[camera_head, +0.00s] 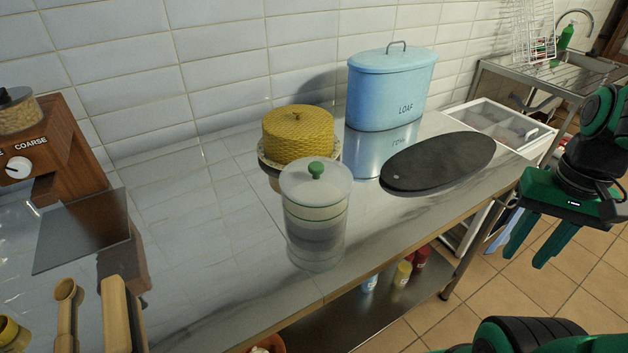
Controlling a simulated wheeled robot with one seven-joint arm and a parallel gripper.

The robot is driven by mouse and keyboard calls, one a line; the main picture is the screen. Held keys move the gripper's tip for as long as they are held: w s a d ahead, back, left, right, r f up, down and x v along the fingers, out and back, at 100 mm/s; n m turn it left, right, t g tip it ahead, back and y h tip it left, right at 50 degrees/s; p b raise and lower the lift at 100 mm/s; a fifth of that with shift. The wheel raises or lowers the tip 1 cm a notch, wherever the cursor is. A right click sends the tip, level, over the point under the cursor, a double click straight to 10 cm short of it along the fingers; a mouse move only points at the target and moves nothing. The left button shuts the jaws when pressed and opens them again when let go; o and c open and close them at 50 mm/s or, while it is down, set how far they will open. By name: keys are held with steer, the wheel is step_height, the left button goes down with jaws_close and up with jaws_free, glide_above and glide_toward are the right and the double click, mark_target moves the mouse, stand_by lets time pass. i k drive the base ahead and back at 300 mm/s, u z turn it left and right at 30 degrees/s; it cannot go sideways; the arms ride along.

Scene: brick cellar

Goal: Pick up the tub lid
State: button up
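The tub lid (301,187) is a pale, round, whitish disc with a green knob (316,170) on top. It sits on a translucent tub (314,217) near the front edge of the counter. The tub's lower part blends with its reflection in the shiny top, so its base is hard to make out. My gripper (526,256) hangs at the far right, beyond the counter's front edge and well away from the lid. Its two green fingers point down and are spread apart, with nothing between them.
A yellow cake-like item (298,134) stands just behind the tub. A blue LOAF bin (385,95) and a dark oval board (440,161) are to the right. A wooden grinder (60,150) and wooden utensils (68,310) are at left. The counter's left middle (200,250) is clear.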

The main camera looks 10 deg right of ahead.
mark_target(310, 182)
steer(key=u, duration=0.4)
steer(key=k, duration=1.8)
steer(key=z, duration=0.65)
steer(key=i, duration=1.5)
steer(key=u, duration=0.05)
